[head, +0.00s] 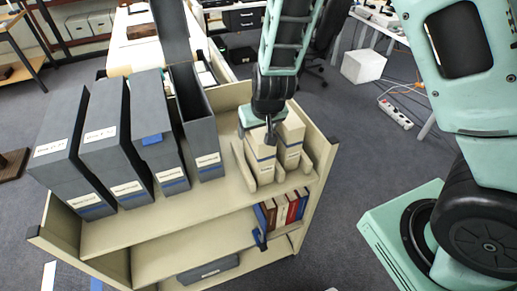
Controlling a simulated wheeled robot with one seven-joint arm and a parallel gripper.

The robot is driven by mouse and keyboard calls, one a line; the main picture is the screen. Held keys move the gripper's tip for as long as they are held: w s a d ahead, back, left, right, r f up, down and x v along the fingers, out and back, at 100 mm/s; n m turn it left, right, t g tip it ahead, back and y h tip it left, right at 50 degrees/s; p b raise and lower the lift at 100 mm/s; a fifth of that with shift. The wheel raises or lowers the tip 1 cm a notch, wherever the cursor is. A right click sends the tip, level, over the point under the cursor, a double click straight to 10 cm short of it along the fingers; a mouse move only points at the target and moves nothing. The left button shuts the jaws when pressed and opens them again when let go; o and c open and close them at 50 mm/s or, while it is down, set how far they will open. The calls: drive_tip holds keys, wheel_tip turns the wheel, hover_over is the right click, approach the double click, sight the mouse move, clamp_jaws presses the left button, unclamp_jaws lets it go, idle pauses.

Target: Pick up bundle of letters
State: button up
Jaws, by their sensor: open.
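My gripper (271,135) points down at the right part of the cart's top shelf, over two upright cream boxes. The left cream box (260,160) and the right cream box (289,155) carry labels and blue bands. The gripper hides part of their tops, and I cannot tell whether it touches them. The finger gap is hard to see from here. I cannot clearly identify a bundle of letters; a small teal shape beside the gripper, at the top of the left cream box, is too unclear to name.
Several grey archival boxes (119,150) stand on the left of the cream cart (226,197). Bare shelf lies in front of them. Books (281,211) stand on the lower shelf. A white cube (363,66) and a power strip (395,113) lie on the floor at right.

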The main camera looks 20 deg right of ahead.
drive_tip(key=shift+x, duration=1)
drive_tip(key=shift+f, duration=0.2)
clamp_jaws()
